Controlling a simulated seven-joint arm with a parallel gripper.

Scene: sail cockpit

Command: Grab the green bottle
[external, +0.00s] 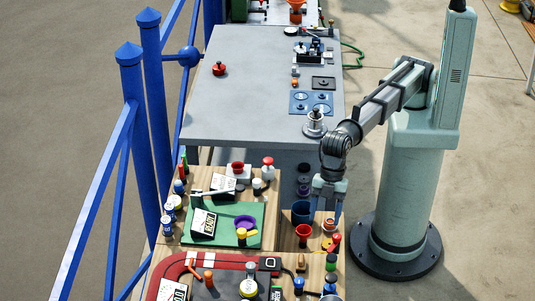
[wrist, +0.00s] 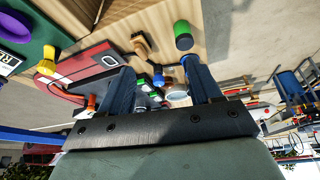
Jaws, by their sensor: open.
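A small cylinder with a bright green top and a dark body (wrist: 183,36) stands on the wooden surface in the wrist view, beyond my right finger. It is the clearest green bottle-like thing there. A green-topped item also shows at the lower right of the wooden table in the external view (external: 331,257); I cannot tell for sure that it is the same one. My gripper (external: 327,208) hangs fingers-down over the right edge of that table, above and behind the green-topped item. In the wrist view my gripper (wrist: 162,86) is open, with nothing held between its fingers.
A red cup (external: 303,232), a dark blue cup (external: 301,212) and several small bottles crowd the table near my gripper. A green board (external: 205,238) and a red curved case (external: 165,270) lie to the left. Blue railing posts (external: 134,100) stand at the far left. The grey table (external: 255,70) is partly bare.

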